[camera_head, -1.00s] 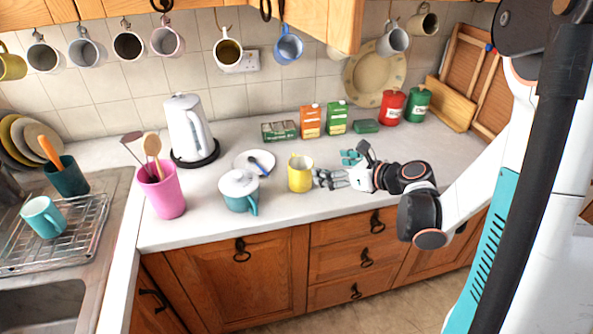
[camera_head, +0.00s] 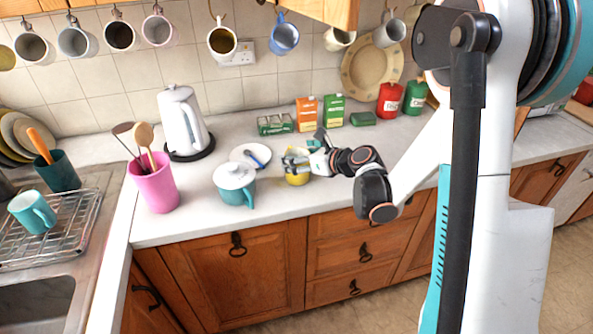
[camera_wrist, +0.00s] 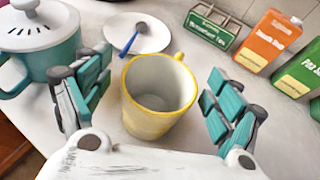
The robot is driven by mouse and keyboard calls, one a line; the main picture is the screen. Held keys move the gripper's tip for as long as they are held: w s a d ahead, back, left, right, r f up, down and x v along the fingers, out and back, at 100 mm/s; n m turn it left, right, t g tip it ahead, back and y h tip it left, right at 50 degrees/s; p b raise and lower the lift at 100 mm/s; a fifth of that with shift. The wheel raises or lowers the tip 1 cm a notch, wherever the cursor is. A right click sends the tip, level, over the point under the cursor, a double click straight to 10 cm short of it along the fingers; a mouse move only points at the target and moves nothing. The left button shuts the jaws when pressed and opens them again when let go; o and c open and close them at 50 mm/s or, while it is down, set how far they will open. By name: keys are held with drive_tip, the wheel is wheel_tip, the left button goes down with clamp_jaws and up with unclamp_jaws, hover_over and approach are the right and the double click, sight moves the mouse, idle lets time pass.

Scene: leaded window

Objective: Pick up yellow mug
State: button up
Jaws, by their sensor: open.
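The yellow mug (camera_head: 297,179) stands upright on the white counter, partly hidden behind my gripper (camera_head: 298,163) in the head view. In the wrist view the yellow mug (camera_wrist: 157,97) sits between the two open fingers of my gripper (camera_wrist: 150,105), with its white inside showing and its handle at the far right of the rim. The left finger is beside the mug on one side and the right finger on the other, with a gap visible on each side. The mug looks empty.
A teal lidded pot (camera_head: 235,184) stands close to the left of the mug. A white plate with a blue spoon (camera_head: 256,157) lies behind. Cartons (camera_head: 333,110) and a green box (camera_head: 275,124) stand at the back. A pink utensil pot (camera_head: 153,184) is further left.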

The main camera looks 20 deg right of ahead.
drive_tip(key=shift+x, duration=0.9)
drive_tip(key=c, duration=1.8)
